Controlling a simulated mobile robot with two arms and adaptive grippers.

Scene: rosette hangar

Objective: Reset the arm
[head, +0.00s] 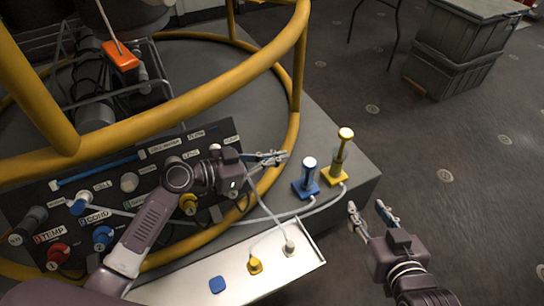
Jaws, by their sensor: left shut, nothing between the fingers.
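My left arm reaches in from the lower left, across a dark control panel (132,160). My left gripper (284,156) is shut and empty, over the panel's right end near the yellow rail. My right gripper (366,207) is open and empty, its two fingers apart, to the right of the grey platform's edge and above the floor. My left arm hides part of the panel.
A blue-based plug (308,178) and a yellow-based plug (341,160) stand on the platform, with cables. A pale tray (185,291) holds a yellow connector (255,266) and a white one (290,248). A yellow rail (225,78) curves above. Grey crates (460,48) stand farther back.

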